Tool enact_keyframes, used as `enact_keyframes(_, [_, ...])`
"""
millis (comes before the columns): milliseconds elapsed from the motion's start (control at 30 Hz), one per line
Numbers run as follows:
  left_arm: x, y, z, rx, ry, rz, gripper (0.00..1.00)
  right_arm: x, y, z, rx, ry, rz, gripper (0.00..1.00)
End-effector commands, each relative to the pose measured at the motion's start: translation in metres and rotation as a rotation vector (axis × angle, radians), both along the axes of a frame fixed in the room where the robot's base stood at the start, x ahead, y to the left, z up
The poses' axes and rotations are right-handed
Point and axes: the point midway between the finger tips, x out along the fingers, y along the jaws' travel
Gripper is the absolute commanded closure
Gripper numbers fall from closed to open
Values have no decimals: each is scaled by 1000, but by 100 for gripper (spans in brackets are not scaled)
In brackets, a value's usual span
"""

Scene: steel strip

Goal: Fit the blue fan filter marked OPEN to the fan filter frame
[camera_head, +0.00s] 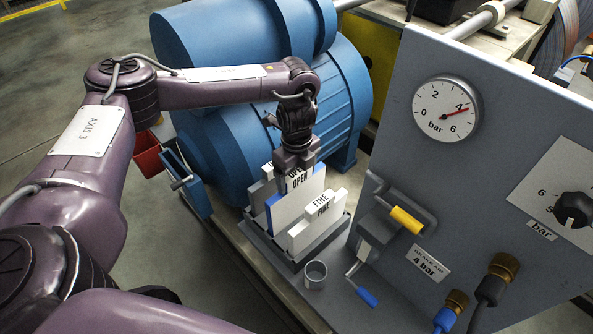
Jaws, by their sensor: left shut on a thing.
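My left gripper (294,172) comes down from above onto a rack (300,256) of upright filter plates. It is shut on a plate with a blue edge at the back of the row, by its top tab. A white plate with a tab marked OPEN (299,182) stands right in front of it, partly covering it. A blue edge (273,210) shows lower down between the white and grey plates. White plates marked FINE (318,208) stand at the front. I cannot tell for certain which part is the fan filter frame. My right gripper is not in view.
A large blue motor (235,110) stands close behind the rack. A grey panel (440,180) with a gauge (446,110) and a yellow-handled lever (406,220) is at the right. A small metal cup (315,275) stands before the rack. A red bin (147,153) is at left.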

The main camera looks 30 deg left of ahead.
Motion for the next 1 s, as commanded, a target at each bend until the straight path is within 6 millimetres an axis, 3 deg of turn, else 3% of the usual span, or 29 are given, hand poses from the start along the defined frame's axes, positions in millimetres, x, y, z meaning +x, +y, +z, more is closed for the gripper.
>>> enact_keyframes(400, [0, 0, -28, -1, 0, -1, 66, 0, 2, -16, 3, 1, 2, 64])
enact_keyframes(933, [0, 0, -33, 0, -1, 0, 66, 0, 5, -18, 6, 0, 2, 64])
enact_keyframes(967, [0, 0, -33, 0, -1, 0, 15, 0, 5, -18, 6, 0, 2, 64])
enact_keyframes(1000, [0, 0, -33, 0, -1, 0, 9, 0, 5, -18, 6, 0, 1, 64])
